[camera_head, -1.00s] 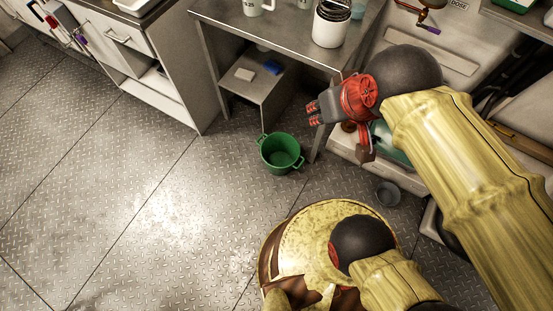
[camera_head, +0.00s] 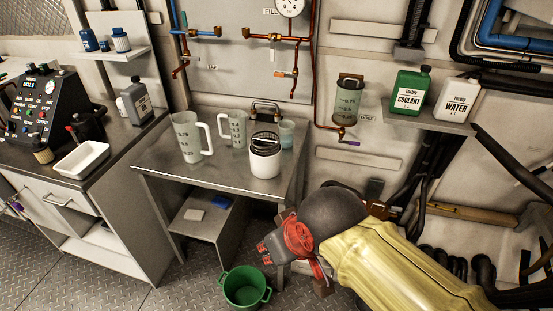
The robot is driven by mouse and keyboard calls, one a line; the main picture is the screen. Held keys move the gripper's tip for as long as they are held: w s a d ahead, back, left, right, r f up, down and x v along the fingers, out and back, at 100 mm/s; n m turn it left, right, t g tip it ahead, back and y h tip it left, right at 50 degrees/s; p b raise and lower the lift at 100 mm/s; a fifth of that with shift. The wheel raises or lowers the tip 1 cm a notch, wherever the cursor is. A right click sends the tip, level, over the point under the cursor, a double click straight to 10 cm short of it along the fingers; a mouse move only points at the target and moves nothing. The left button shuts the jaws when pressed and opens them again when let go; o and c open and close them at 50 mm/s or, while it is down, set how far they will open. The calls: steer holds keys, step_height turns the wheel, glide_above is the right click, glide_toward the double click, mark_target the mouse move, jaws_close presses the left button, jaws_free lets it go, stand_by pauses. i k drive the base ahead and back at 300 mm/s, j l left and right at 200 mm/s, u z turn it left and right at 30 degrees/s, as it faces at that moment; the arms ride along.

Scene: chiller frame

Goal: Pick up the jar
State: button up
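A white, round, jar-like container (camera_head: 264,162) stands upright on the metal table (camera_head: 217,178), near its right side. A dark wire-like basket or lid sits at its top. I cannot tell for certain that this is the task's jar. My gripper (camera_head: 266,251), red and dark grey, is in front of and below the tabletop, apart from the container. It points left, above the green bucket in the picture. Its fingers are small and close together, and I cannot tell whether they are open or shut.
Measuring jugs (camera_head: 190,140) (camera_head: 233,130) and a small cup (camera_head: 286,133) stand near the container. A green bucket (camera_head: 245,288) is on the floor. A wall shelf (camera_head: 428,118) holds coolant and water bottles. The table's front-left area is bare.

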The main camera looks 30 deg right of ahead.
mark_target(286, 127)
steer(key=i+z, duration=0.3)
steer(key=z, duration=0.15)
steer(key=i+j+z, duration=0.1)
steer(key=i+z, duration=0.35)
steer(key=k+l, duration=0.05)
steer(key=k, duration=0.05)
